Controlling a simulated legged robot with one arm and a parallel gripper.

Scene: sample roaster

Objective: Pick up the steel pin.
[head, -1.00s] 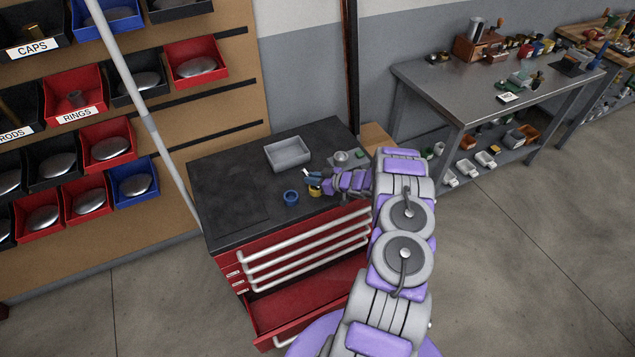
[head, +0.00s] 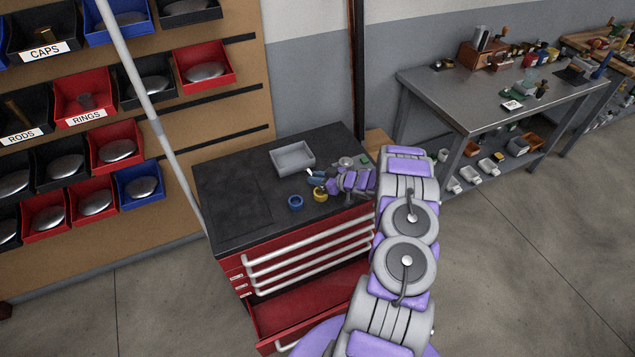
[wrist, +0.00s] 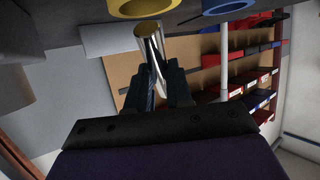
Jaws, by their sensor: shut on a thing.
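The steel pin (wrist: 152,46) shows in the wrist view as a shiny metal cylinder with a brownish end face. My gripper (wrist: 160,82) is shut on it, with a dark finger on each side. In the head view my gripper (head: 316,176) is over the black top of the red tool cabinet, just behind the yellow ring. The pin is too small there to make out clearly. The gap between pin and cabinet top is hard to judge.
A yellow ring (head: 320,194) and a blue ring (head: 295,202) lie near the cabinet's front edge. A grey tray (head: 278,164) stands behind my gripper. The left part of the cabinet top (head: 235,195) is clear. A lower drawer (head: 300,302) stands open.

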